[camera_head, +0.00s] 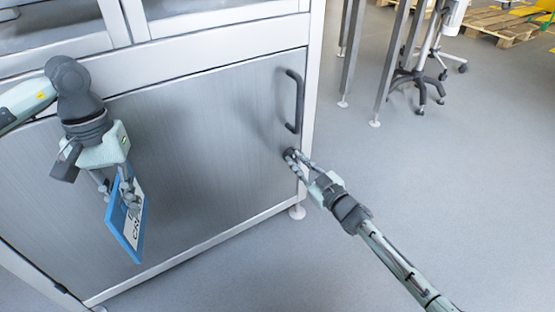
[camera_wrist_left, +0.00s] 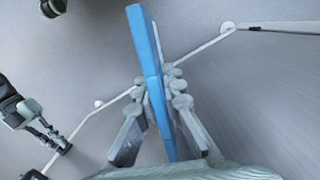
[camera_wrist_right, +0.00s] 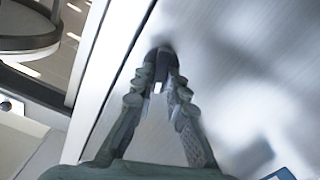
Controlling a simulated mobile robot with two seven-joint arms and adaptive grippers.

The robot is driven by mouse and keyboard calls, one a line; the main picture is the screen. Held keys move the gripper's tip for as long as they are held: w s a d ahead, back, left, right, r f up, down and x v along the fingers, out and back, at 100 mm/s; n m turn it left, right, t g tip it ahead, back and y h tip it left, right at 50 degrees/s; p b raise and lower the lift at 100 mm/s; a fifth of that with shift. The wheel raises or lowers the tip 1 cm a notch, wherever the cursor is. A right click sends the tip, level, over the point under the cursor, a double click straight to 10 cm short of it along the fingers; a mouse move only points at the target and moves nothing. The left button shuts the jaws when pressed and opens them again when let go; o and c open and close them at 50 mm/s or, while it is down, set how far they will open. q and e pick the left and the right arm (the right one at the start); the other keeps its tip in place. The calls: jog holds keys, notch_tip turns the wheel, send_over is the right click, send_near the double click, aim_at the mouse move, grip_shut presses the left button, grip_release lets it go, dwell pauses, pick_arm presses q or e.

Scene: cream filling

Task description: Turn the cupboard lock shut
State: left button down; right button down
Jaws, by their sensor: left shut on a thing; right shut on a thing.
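The cupboard door (camera_head: 200,150) is a grey metal panel and looks closed. Its dark handle (camera_head: 294,102) stands upright near the right edge. The dark lock (camera_head: 289,153) sits just below the handle, mostly hidden by my right gripper (camera_head: 293,156). In the right wrist view the fingers of my right gripper (camera_wrist_right: 160,85) are shut on the dark lock knob (camera_wrist_right: 160,52). My left gripper (camera_head: 122,190) is shut on a blue box (camera_head: 118,222) with a white label, held in front of the door's left part. The blue box (camera_wrist_left: 148,60) stands between the fingers in the left wrist view.
A swivel chair base (camera_head: 418,85) and metal table legs (camera_head: 390,60) stand at the back right. A wooden pallet (camera_head: 505,25) lies far behind. The grey floor (camera_head: 450,180) to the right of the cupboard is clear.

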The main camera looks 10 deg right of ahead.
pick_arm(q)
jog(key=shift+r, duration=0.1)
pick_arm(e)
jog(key=n, duration=0.2)
jog(key=shift+a+n, duration=0.1)
jog(key=shift+n, duration=0.3)
pick_arm(q)
jog(key=shift+f+b, duration=0.45)
jog(key=shift+f, duration=0.05)
jog(key=shift+f+b, duration=0.45)
pick_arm(e)
jog(key=shift+f+n, duration=0.15)
jog(key=shift+n, duration=2.65)
jog(key=shift+f+n, duration=0.1)
jog(key=shift+n, duration=2.7)
jog(key=shift+a, duration=0.1)
jog(key=c, duration=1.5)
grip_release()
jog(key=shift+c, duration=0.2)
jog(key=shift+s, duration=0.1)
